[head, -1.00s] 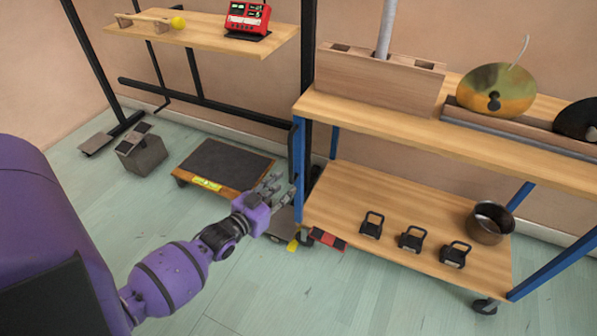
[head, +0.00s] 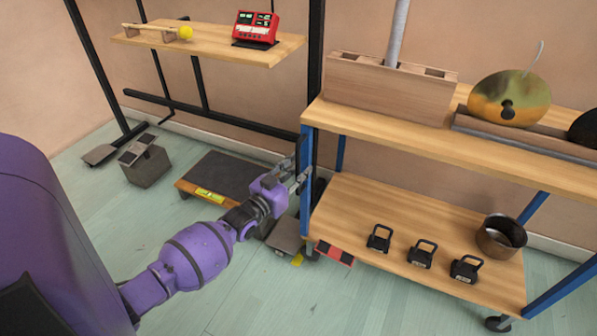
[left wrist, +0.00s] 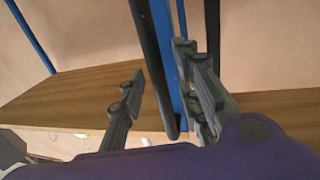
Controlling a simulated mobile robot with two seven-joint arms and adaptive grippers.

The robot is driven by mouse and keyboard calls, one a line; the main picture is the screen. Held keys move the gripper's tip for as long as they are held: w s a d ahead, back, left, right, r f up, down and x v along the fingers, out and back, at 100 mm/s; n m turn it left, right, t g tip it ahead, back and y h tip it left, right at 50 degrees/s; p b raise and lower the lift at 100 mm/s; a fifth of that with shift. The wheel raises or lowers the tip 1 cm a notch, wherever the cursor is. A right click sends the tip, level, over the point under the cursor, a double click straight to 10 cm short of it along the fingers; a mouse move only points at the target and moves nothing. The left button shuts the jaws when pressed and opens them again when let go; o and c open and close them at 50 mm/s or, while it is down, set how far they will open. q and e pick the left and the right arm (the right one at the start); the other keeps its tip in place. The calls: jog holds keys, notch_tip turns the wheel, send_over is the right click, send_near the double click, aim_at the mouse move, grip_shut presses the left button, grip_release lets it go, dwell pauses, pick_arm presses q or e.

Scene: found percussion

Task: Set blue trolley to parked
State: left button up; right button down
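The blue trolley (head: 307,190) has blue posts, two wooden shelves and dark castors, and stands at the right in the head view. Its near-left post (left wrist: 168,60) also shows in the left wrist view, beside a black upright bar (left wrist: 152,60). My left gripper (head: 292,174) is at that post, above lower-shelf height. In the left wrist view its fingers (left wrist: 163,98) are spread, one on each side of the black bar and the blue post. I cannot tell whether either finger touches them. My right gripper is not in view.
The trolley carries a wooden box (head: 385,88), a brass disc (head: 500,92), a pot (head: 501,237) and several black clamp-like items (head: 420,254). A low dark-topped platform (head: 222,172), a grey block (head: 146,166) and a grey plate (head: 286,236) are on the floor.

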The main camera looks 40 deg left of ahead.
pick_arm(q)
jog(key=shift+c, duration=0.5)
grip_shut()
jog(key=shift+d, duration=0.1)
